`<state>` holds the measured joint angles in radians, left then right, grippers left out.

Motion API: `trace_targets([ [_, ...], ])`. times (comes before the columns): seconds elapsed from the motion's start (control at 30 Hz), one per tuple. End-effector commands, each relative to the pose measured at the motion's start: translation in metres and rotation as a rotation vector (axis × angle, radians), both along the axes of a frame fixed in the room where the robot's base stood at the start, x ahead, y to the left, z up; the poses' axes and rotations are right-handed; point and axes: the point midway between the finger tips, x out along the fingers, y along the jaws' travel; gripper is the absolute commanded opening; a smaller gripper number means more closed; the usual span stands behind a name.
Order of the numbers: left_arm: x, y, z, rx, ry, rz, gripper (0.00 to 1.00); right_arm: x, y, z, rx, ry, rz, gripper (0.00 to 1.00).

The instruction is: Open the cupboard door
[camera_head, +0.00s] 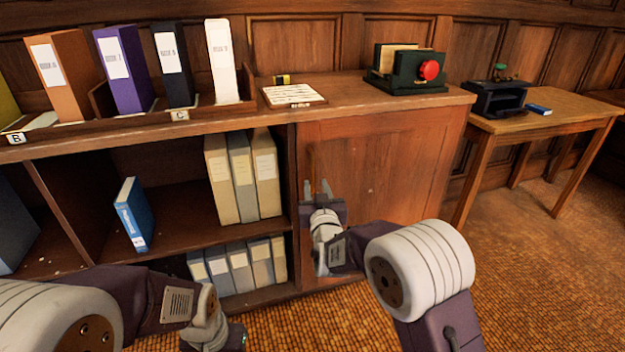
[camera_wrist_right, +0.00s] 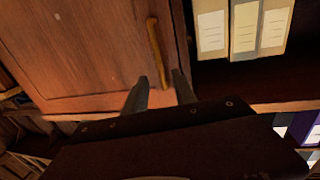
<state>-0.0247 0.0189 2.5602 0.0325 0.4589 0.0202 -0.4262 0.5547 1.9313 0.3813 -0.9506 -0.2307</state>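The cupboard door (camera_head: 385,170) is a closed reddish wooden panel to the right of the open shelves. Its upright bar handle (camera_head: 313,160) is near its left edge and shows as a light wooden bar (camera_wrist_right: 156,55) in the right wrist view. My right gripper (camera_head: 317,188) is open, its two fingers apart, pointing at the handle. In the right wrist view the handle's near end lies between the fingertips (camera_wrist_right: 162,85); I cannot tell whether they touch it. My left gripper (camera_head: 232,338) is at the bottom edge, its fingers out of sight.
Shelves left of the door hold binders (camera_head: 242,175) and a leaning blue book (camera_head: 133,215). A side table (camera_head: 545,115) stands right. Floor before the door is clear.

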Motion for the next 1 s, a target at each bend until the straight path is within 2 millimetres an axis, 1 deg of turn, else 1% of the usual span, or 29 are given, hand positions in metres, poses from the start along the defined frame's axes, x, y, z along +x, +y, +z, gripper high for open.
trace_targets([
  [0.07, 0.0, 0.0, 0.0, 0.0, -0.001, 0.0, 0.36, 0.004, 0.0, 0.001, 0.001, -0.002, -0.001, 0.33],
  [0.13, 0.0, 0.0, -0.004, 0.0, -0.001, 0.0, 0.36, 0.013, 0.001, 0.0, 0.001, -0.002, -0.001, 0.33],
  [0.3, 0.0, 0.0, -0.017, 0.0, 0.0, 0.0, 0.36, 0.047, 0.005, -0.002, 0.002, -0.002, -0.002, 0.33],
  [0.4, 0.0, 0.0, -0.022, 0.0, 0.0, 0.0, 0.36, 0.065, 0.007, -0.001, 0.002, -0.002, -0.002, 0.33],
  [0.5, 0.0, 0.0, -0.024, 0.0, 0.0, 0.0, 0.36, 0.079, 0.008, 0.0, 0.0, -0.002, -0.002, 0.33],
  [0.6, 0.0, 0.0, -0.026, 0.0, 0.0, 0.0, 0.36, 0.086, 0.01, 0.001, 0.001, -0.001, -0.001, 0.33],
  [0.7, 0.0, 0.0, -0.026, 0.0, 0.0, 0.0, 0.36, 0.09, 0.01, 0.002, 0.001, -0.001, -0.001, 0.33],
  [0.93, 0.0, 0.0, -0.026, 0.0, 0.0, 0.0, 0.36, 0.09, 0.01, 0.002, 0.0, 0.0, -0.001, 0.33],
  [0.97, 0.0, 0.0, -0.026, 0.0, 0.0, 0.0, 0.36, 0.09, 0.01, 0.002, 0.0, 0.0, -0.001, 0.24],
  [1.0, 0.0, 0.0, -0.026, 0.0, 0.0, 0.0, 0.36, 0.09, 0.01, 0.002, 0.0, 0.0, -0.001, 0.13],
])
